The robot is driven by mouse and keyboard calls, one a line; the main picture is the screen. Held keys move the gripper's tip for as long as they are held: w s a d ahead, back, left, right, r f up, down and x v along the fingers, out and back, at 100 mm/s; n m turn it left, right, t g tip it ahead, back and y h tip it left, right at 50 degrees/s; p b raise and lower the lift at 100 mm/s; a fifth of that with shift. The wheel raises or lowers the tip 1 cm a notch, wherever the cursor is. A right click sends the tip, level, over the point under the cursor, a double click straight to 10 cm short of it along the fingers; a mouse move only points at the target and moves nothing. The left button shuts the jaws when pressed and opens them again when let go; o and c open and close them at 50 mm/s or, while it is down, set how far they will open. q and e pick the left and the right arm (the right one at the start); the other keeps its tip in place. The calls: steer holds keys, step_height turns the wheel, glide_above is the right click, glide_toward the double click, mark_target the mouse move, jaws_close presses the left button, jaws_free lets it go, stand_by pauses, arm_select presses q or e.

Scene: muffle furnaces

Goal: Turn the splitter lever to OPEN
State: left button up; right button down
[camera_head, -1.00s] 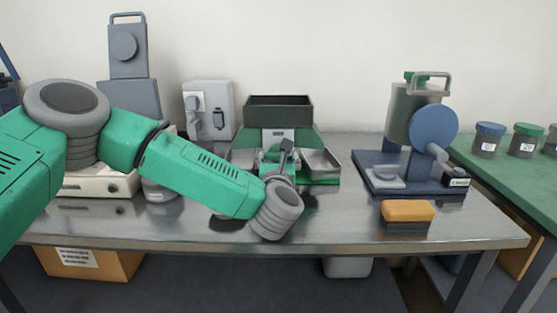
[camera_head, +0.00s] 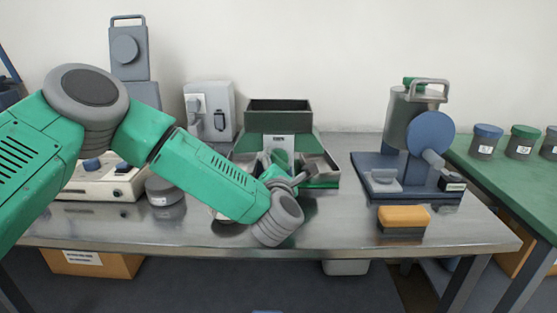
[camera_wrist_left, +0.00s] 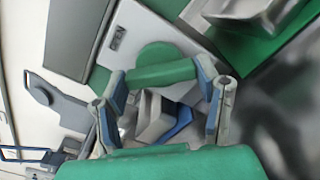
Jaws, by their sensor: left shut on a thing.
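The splitter (camera_head: 278,116) stands at the back middle of the table, with a dark hopper on top and a pale front plate. Its green lever (camera_head: 279,156) shows in front of that plate, partly hidden by my left gripper (camera_head: 284,178). In the left wrist view, the green lever (camera_wrist_left: 160,74) has a round hub and a bar lying across between the two fingertips of my left gripper (camera_wrist_left: 162,80). The fingers are shut on the bar's two ends. A plate label (camera_wrist_left: 117,38) beside the hub is only partly readable. My right gripper is not in view.
A metal tray (camera_head: 318,166) sits at the splitter's right side. A blue-grey machine (camera_head: 431,130) stands to the right, with an orange-topped block (camera_head: 403,216) before it. A white-based device (camera_head: 100,185) is behind my left arm.

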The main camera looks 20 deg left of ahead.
arm_select(q)
steer(key=m+p, duration=0.2)
steer(key=m, duration=0.3)
steer(key=shift+d+m+p, duration=0.1)
steer(key=shift+m+p, duration=0.2)
steer(key=shift+p, duration=0.05)
steer(key=m+p, duration=0.1)
steer(key=m, duration=0.1)
steer(key=shift+f+m, duration=0.1)
steer(key=shift+m, duration=0.2)
steer(key=shift+f+m, duration=0.1)
steer(key=shift+m, duration=0.4)
steer(key=shift+s+f+p, duration=0.1)
steer(key=shift+p, duration=0.2)
steer(key=o, duration=0.9)
steer(key=shift+o, duration=1.3)
steer(key=shift+d, duration=0.1)
